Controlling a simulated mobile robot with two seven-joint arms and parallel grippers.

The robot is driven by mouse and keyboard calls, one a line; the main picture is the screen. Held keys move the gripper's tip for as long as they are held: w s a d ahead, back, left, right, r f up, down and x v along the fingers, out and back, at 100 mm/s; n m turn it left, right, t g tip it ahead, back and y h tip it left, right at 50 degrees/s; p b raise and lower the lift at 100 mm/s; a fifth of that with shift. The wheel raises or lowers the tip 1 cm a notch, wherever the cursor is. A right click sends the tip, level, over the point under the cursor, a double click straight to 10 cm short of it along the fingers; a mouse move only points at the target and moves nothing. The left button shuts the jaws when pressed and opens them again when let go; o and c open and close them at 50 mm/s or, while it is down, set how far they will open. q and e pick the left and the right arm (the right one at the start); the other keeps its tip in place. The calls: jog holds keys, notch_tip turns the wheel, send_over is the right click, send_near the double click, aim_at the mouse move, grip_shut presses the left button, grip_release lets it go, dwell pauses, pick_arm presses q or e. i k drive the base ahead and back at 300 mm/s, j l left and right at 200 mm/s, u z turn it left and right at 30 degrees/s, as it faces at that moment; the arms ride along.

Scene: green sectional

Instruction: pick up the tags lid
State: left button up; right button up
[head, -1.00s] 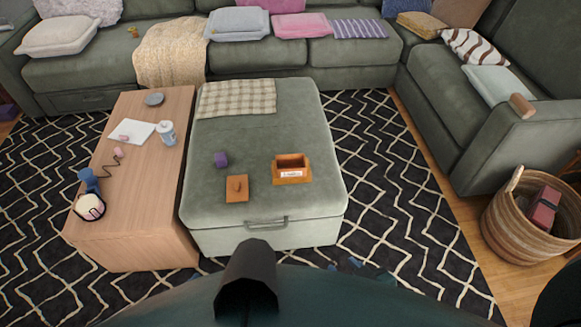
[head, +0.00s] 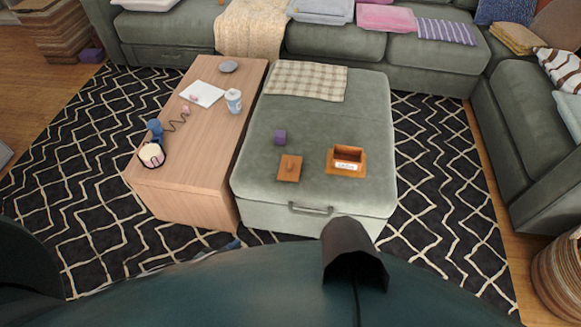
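The tags lid looks to be the small flat orange-brown wooden piece with a raised knob (head: 289,168). It lies flat on the green ottoman (head: 330,117), left of a small open wooden box (head: 346,168) with a white label too small to read. Only a small bluish-grey bit of what seems to be my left gripper (head: 232,244) shows, low near the ottoman's front left corner and well apart from the lid. Its fingers cannot be made out. My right gripper is not in view.
A checked cloth (head: 306,81) covers the ottoman's far end. A wooden table (head: 200,135) stands close on the left, with a cup (head: 233,101), paper and headphones-like item. Patterned rug (head: 440,160) lies around.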

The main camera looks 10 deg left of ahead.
aim_at(289, 166)
jog(key=i+l+z, duration=0.1)
jog(key=i+l, duration=0.1)
jog(key=i, duration=0.85)
